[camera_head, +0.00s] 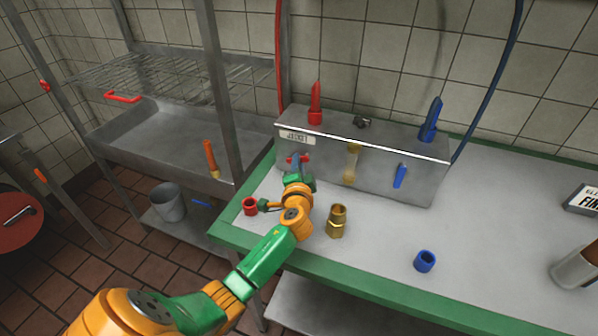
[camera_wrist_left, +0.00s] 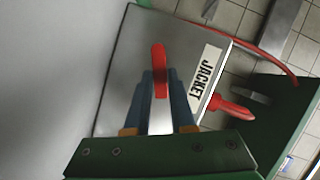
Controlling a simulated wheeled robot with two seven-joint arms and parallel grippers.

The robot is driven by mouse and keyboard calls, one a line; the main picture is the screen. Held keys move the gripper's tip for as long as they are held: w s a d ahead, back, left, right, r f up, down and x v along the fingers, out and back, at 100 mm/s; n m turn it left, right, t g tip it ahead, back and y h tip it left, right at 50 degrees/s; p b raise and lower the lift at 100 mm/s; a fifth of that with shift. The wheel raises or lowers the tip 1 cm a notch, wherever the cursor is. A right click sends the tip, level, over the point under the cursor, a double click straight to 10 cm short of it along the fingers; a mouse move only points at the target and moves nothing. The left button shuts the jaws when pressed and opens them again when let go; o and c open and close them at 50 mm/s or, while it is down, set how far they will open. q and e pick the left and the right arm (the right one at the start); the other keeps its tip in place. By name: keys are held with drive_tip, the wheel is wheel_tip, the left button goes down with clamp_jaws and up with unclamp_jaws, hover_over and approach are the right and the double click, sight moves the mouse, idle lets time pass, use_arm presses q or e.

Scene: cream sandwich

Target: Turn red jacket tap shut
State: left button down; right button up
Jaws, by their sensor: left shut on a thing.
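The red jacket tap (camera_head: 304,158) is on the front of a metal box (camera_head: 378,168), under a label reading "JACKET" in the left wrist view (camera_wrist_left: 206,78). My left gripper (camera_head: 296,164) reaches the tap from the front and hides part of it. In the left wrist view, the tap's red handle (camera_wrist_left: 159,62) stands between the blue fingers of my left gripper (camera_wrist_left: 160,88), which is shut on it. The handle looks roughly lengthwise with the fingers there. My right gripper is not in view.
A red lever (camera_head: 315,104) and a blue lever (camera_head: 431,120) stand on the box. A blue tap (camera_head: 400,176) is on its front. A red ring (camera_head: 250,206), brass fitting (camera_head: 337,222) and blue ring (camera_head: 425,261) sit on the green-edged table (camera_head: 480,225).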

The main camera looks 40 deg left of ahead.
use_arm(q)
drive_tip(key=m+y+b, duration=0.1)
drive_tip(key=m+b, duration=0.1)
drive_tip(key=m, duration=0.1)
drive_tip(key=shift+r+t, duration=0.2)
drive_tip(key=shift+t, duration=0.2)
drive_tip(key=shift+r+m+y+b, duration=0.15)
drive_tip(key=shift+m+y+b, duration=0.15)
drive_tip(key=shift+m+b, duration=0.2)
drive_tip(key=shift+a+r+t, duration=0.1)
drive_tip(key=shift+r+t, duration=0.1)
drive_tip(key=shift+t, duration=0.1)
drive_tip(key=c, duration=1)
unclamp_jaws()
drive_tip(key=shift+o, duration=1.2)
drive_tip(key=shift+w+f, duration=0.15)
drive_tip(key=shift+f, duration=0.05)
drive_tip(key=shift+f, duration=0.1)
drive_tip(key=v, duration=0.7)
